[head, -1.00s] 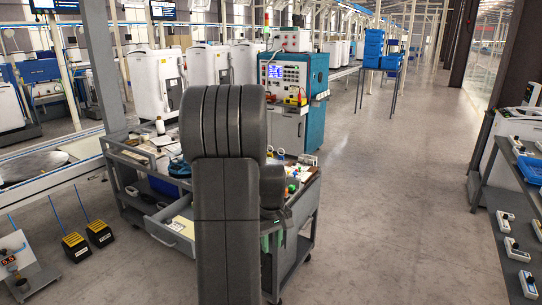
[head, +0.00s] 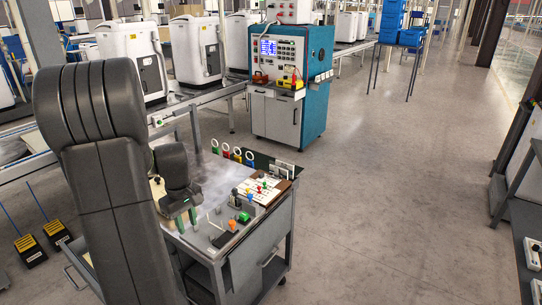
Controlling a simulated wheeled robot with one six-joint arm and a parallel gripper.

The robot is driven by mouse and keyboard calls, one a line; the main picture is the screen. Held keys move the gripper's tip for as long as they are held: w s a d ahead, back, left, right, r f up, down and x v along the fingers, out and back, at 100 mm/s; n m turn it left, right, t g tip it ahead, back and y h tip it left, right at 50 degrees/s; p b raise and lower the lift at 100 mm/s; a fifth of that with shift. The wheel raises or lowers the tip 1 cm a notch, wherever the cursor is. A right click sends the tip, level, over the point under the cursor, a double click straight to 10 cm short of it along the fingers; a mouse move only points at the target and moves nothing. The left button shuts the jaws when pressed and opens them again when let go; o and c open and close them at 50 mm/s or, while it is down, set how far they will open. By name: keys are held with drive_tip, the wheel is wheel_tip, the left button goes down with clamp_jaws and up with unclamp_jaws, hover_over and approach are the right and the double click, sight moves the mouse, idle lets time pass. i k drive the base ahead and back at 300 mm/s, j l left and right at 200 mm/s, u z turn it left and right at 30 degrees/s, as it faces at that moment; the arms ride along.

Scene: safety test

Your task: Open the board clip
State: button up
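A brown board with white paper and small coloured pieces (head: 263,190) lies at the right of the cart top in the head view. A pale metal frame (head: 282,169) stands at its far edge. I cannot tell whether this is the board clip, or whether any clip is open or shut. My arm fills the left of the view, and its smaller dark wrist part is over the left half of the cart top, left of the board and apart from it in the picture.
The grey cart (head: 205,185) also holds several ring-topped coloured tags (head: 237,155), an orange-and-green piece (head: 238,221) and small tools. A teal test cabinet (head: 317,90) stands behind. A dark bench (head: 526,235) is at the right. Floor between cart and bench is clear.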

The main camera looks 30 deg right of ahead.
sight(276, 175)
drive_tip(key=i+l, duration=0.1)
drive_tip(key=l, duration=0.25)
drive_tip(key=i+l, duration=0.15)
drive_tip(key=l, duration=0.25)
drive_tip(key=i+l, duration=0.1)
drive_tip(key=l, duration=0.25)
drive_tip(key=i+l, duration=0.15)
drive_tip(key=l, duration=0.2)
drive_tip(key=i+l, duration=0.1)
drive_tip(key=l, duration=0.3)
drive_tip(key=i+l+u, duration=0.1)
drive_tip(key=l, duration=0.25)
drive_tip(key=i+l, duration=0.15)
drive_tip(key=l, duration=0.25)
